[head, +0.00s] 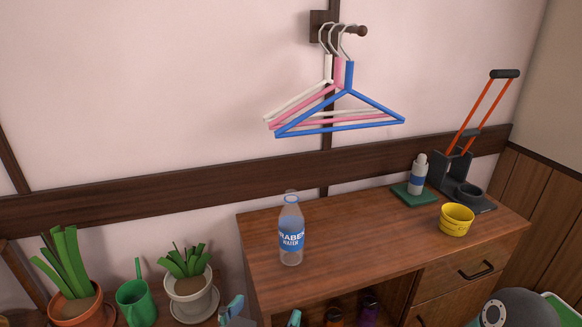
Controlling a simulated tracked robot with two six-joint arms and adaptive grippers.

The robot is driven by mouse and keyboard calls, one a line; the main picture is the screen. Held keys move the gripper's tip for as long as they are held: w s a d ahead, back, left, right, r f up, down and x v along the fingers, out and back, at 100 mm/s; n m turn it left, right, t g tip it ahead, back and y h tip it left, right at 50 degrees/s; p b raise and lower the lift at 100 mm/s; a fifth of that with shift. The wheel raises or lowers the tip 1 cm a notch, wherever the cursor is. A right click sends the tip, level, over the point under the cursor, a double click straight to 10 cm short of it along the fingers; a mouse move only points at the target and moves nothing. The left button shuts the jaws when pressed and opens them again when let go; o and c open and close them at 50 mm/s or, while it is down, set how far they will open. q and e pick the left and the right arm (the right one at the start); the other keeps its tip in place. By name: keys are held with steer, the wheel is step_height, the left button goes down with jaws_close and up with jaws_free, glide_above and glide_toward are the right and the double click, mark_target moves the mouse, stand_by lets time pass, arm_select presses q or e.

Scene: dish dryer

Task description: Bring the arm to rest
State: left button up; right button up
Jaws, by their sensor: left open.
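My left gripper (264,312) shows at the bottom edge of the head view, left of centre. Only its two blue-green fingertips are seen, set well apart, with nothing visible between them. They are in front of the wooden desk's left front corner, below the water bottle and apart from it. The rest of my left arm is out of the picture. My right gripper is not in view.
A clear water bottle (291,232) stands upright on the desk (345,262). A yellow cup (456,219), a white-and-blue bottle (418,175) and a dark stand (455,172) are further right. Potted plants (190,285) and a green watering can (136,301) are left. Hangers (348,85) hang above.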

arm_select(q)
steer(key=a+f+n+g+y+p, duration=0.15)
steer(key=a+f+g+p, duration=0.35)
steer(key=f, duration=0.6)
steer(key=a+f+g+y+p, duration=0.2)
steer(key=a+f+p, duration=0.1)
steer(key=a+f, duration=0.6)
steer(key=s+d+f+n+g+h+p, duration=0.2)
steer(key=s+d+f+n+g+h, duration=0.1)
steer(key=s+f, duration=0.7)
steer(key=d+g+h, duration=0.1)
steer(key=d+g, duration=0.1)
steer(key=shift+s+d+f+n, duration=0.15)
steer(key=shift+d+f+n, duration=0.15)
steer(key=shift+d+n, duration=0.1)
